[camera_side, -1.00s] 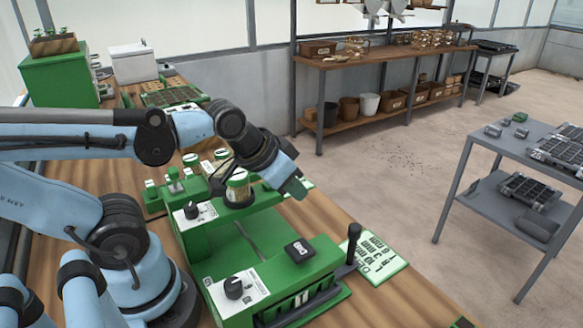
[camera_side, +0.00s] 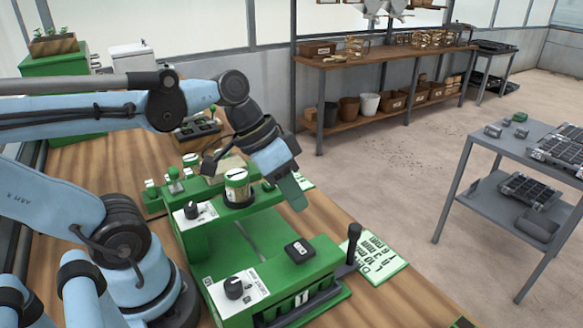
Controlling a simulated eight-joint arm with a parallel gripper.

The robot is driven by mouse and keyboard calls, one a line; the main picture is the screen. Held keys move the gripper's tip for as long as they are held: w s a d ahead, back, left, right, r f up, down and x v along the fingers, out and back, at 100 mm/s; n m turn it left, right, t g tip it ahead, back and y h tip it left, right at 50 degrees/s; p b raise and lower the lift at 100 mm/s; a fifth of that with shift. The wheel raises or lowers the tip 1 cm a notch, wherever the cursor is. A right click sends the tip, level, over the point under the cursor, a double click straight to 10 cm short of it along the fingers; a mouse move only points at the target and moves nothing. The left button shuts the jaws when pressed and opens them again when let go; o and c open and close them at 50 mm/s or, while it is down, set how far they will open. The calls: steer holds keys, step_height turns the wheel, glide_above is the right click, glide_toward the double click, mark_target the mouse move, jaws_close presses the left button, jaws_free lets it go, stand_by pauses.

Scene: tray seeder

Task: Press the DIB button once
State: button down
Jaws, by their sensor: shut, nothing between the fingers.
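The green seeder (camera_side: 215,262) stands on the wooden bench. A black square button (camera_side: 299,251) with pale lettering sits on top of its front part; the lettering is too small to read surely. My gripper (camera_side: 297,203) is shut and empty, pointing down and to the right. It is above and behind the black button in the picture, apart from it. Black knobs show at the back (camera_side: 191,210) and front (camera_side: 234,288) of the seeder.
A black lever (camera_side: 352,243) rises at the seeder's right end, beside a green and white card (camera_side: 374,258). Small green-handled items (camera_side: 174,181) stand behind the seeder. A grey cart (camera_side: 500,190) and wooden shelf (camera_side: 390,62) stand farther off.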

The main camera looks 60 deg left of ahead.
steer(key=s+d+r+m+g+h, duration=0.2)
steer(key=d+r+m+h, duration=0.2)
steer(key=r, duration=0.3)
steer(key=shift+s+d+r+m+h, duration=0.3)
steer(key=shift+s+d+r+h, duration=0.1)
steer(key=shift+d+h, duration=0.25)
steer(key=shift+f, duration=0.1)
glide_toward(306, 251)
steer(key=shift+w+d+f, duration=0.2)
steer(key=shift+d+f, duration=0.2)
steer(key=shift+d, duration=0.45)
steer(key=shift+w+d+f, duration=0.25)
steer(key=shift+d+f, duration=0.15)
steer(key=shift+d, duration=0.4)
steer(key=shift+w+d+f, duration=0.2)
steer(key=shift+d+f, duration=0.25)
steer(key=shift+d, duration=0.4)
steer(key=shift+f, duration=0.1)
steer(key=shift+f, duration=0.35)
steer(key=shift+f, duration=0.75)
stand_by(0.4)
steer(key=shift+r, duration=1.2)
